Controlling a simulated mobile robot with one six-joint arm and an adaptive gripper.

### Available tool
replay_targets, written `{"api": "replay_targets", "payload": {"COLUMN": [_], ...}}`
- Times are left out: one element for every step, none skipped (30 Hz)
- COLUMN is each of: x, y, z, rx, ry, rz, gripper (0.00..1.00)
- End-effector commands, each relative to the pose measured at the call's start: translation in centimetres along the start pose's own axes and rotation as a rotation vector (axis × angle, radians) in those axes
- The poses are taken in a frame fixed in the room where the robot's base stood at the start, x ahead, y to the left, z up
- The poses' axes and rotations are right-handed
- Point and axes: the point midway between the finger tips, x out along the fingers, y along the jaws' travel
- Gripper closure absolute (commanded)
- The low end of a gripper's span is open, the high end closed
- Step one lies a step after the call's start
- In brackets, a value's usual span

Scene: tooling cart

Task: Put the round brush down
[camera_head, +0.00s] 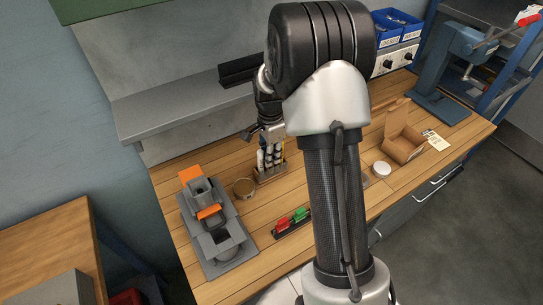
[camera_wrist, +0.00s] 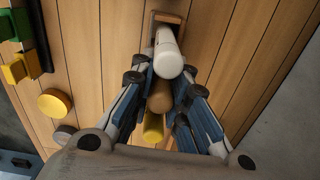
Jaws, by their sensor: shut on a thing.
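My gripper (camera_head: 271,134) is low over a small wooden holder (camera_head: 271,175) on the bench, with several upright cylindrical handles in it. In the wrist view the handles stand in a row: a white one (camera_wrist: 168,58), a brown one (camera_wrist: 159,97) and a yellow one (camera_wrist: 153,127). The fingers (camera_wrist: 161,84) are on both sides of the brown handle, which I take to be the round brush. Its bristles are hidden, and I cannot tell whether its lower end rests in the holder. The holder's rim also shows in the wrist view (camera_wrist: 168,17).
A round tin (camera_head: 243,187) stands just left of the holder, and a grey fixture with orange parts (camera_head: 213,238) is further left. A rack of red and green pieces (camera_head: 291,222) lies in front. A cardboard box (camera_head: 403,143) and white disc (camera_head: 381,168) are right.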

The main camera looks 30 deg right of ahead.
Motion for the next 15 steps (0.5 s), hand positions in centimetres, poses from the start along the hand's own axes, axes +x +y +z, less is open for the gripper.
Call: {"api": "replay_targets", "payload": {"x": [-0.03,0.03,0.17,0.29,0.4,0.4,0.36,0.36,0.35,0.35,0.35,0.34,0.34,0.34,0.34], "y": [0.0,0.0,0.01,0.01,0.01,0.01,0.01,0.01,0.02,0.02,0.02,0.02,0.02,0.02,0.02], "z": [0.0,-0.01,-0.01,-0.01,-0.01,-0.02,-0.02,-0.02,-0.02,-0.02,-0.02,-0.02,-0.02,-0.02,-0.02], "rx": [0.0,0.0,0.0,0.0,0.0,0.0,0.0,0.0,0.0,0.0,0.0,0.0,0.0,0.0,0.0], "ry": [0.0,0.0,0.0,0.0,0.0,0.0,0.0,0.0,0.0,0.0,0.0,0.0,0.0,0.0,0.0], "rz": [0.0,0.0,0.0,0.0,0.0,0.0,0.0,0.0,0.0,0.0,0.0,0.0,0.0,0.0,0.0], "gripper": [1.0,1.0,1.0,1.0,1.0,0.84,0.82,0.8,0.77,0.75,0.73,0.7,0.68,0.66,0.65]}}
